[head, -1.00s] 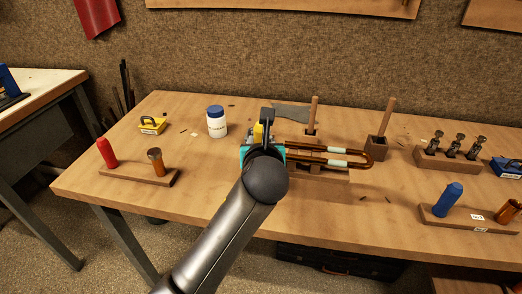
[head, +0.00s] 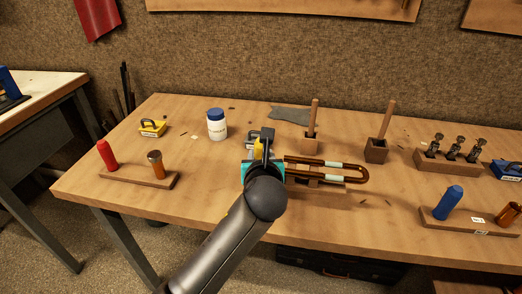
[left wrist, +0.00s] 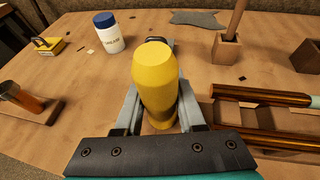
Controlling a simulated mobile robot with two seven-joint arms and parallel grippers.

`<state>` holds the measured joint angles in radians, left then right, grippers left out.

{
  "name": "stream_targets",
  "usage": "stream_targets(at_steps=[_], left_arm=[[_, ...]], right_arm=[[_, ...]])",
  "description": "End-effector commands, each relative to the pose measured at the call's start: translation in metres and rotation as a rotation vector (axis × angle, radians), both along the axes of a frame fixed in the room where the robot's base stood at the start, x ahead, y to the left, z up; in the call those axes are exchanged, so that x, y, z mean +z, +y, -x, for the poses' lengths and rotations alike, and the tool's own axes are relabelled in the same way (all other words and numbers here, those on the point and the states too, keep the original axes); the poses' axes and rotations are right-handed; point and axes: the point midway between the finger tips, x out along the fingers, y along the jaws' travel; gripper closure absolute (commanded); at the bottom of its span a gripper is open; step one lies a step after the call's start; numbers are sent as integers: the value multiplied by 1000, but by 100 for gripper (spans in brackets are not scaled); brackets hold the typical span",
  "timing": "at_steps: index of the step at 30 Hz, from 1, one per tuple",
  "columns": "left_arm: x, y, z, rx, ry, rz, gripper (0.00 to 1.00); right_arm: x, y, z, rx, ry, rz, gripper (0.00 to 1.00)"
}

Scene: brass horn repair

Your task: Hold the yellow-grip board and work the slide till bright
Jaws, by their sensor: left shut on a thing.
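My left gripper (head: 262,158) is shut on a yellow grip (left wrist: 158,85), which stands upright between its fingers in the left wrist view. In the head view the yellow grip (head: 259,149) is mostly behind the gripper. Whether a board is under it is hidden. The brass slide (head: 355,173), a long U of reddish-brown tube with pale bands, lies just right of the gripper over a wooden support. Its near ends show at the right of the left wrist view (left wrist: 265,94). My right gripper is not in view.
A white bottle with blue cap (head: 216,126) and a yellow block with black handle (head: 152,127) stand left. Wooden holders with sticks (head: 376,151) and a grey cloth (head: 289,115) are behind. Boards with coloured grips (head: 138,177) sit left and right. The front middle is clear.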

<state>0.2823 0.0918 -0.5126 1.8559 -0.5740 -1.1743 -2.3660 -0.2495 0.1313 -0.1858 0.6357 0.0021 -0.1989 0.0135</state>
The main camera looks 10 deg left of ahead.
Motion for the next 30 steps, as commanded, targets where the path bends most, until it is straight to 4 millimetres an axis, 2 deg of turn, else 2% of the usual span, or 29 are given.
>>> stream_targets(at_steps=[30], left_arm=[[-49,0,0,-1,-2,1,100]], right_arm=[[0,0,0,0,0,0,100]])
